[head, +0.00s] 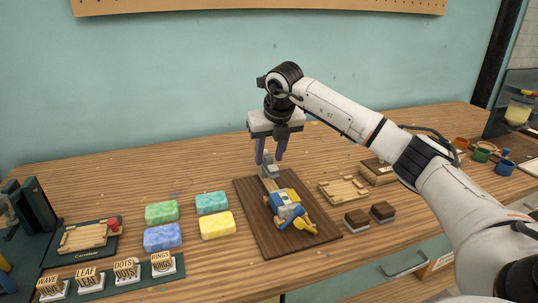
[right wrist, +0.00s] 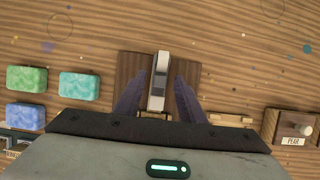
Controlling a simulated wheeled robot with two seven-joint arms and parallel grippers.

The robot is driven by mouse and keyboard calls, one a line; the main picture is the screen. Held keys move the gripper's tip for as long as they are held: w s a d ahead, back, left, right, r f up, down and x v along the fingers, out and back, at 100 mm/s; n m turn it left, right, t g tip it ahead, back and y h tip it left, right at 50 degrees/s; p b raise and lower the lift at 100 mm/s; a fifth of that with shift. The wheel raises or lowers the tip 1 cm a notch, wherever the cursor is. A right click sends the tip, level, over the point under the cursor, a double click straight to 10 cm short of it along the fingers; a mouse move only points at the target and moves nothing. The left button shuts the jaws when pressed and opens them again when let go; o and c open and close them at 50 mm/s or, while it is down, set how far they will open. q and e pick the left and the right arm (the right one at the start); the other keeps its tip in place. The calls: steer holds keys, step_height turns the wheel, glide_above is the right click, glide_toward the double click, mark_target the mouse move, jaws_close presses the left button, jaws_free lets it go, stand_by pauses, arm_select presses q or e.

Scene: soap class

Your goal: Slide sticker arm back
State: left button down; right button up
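The sticker device sits on a dark brown board (head: 254,212). It has a blue and yellow body (head: 285,208) at the near end and a wooden arm (head: 269,184) running back to a grey upright block (head: 269,170). My right gripper (head: 268,161) points down at the back end of the board, over the grey block. In the right wrist view, its two purple fingers (right wrist: 160,92) stand on either side of the pale grey block (right wrist: 158,80), with gaps visible. It looks open. The blue and yellow body is hidden in the right wrist view. My left gripper is not in view.
Several coloured soap bars (head: 217,225) lie left of the board. Labelled stamps (head: 126,270) stand at the front left. The tabletop behind the board is mostly clear.

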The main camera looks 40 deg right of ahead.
steer(key=v, duration=0.9)
steer(key=shift+s+r, duration=0.2)
steer(key=shift+r, duration=0.2)
